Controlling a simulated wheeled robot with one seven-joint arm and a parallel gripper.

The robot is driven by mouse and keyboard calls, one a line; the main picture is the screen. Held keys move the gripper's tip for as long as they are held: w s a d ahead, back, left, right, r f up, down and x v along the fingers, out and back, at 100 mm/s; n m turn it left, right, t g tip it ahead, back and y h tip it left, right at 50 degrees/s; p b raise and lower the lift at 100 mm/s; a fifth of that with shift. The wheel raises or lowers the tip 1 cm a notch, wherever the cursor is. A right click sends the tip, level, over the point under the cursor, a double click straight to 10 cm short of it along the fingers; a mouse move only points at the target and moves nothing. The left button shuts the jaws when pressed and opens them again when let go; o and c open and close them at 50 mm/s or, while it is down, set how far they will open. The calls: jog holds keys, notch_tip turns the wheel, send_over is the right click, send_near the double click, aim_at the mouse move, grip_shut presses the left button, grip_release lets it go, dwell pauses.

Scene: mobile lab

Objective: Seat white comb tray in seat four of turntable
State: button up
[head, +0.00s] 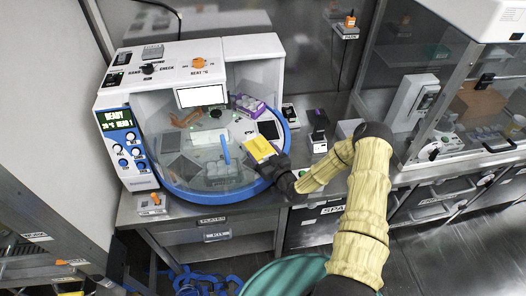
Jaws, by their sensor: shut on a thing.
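The turntable (205,181) is a round deck under a clear cover inside a white benchtop machine, with a blue rim (200,196). My gripper (272,165) is at the right side of the rim, with the arm reaching in from the right. It is shut on a yellow-topped tray (259,149) with a pale side, over the right part of the deck. I cannot tell whether this is the white comb tray, or whether it touches the deck. The fingertips are partly hidden. A purple-and-white tray (250,106) and dark flat seats (269,130) show on the deck; seat numbers are unreadable.
The machine's white housing (200,62) stands behind and left of the deck, with a lit panel (118,119). A blue upright handle (225,148) rises mid-deck. Small dark devices (318,135) stand right of the rim. A glass-fronted cabinet (450,90) is farther right.

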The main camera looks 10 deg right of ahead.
jog(key=shift+f+b, duration=0.25)
jog(key=shift+b, duration=0.05)
jog(key=o, duration=1)
jog(key=shift+r, duration=0.15)
jog(key=shift+r+p, duration=0.2)
jog(key=shift+p, duration=0.2)
jog(key=b+v, duration=0.4)
jog(key=v, duration=0.8)
jog(key=shift+f+b, duration=0.15)
jog(key=shift+b, duration=0.15)
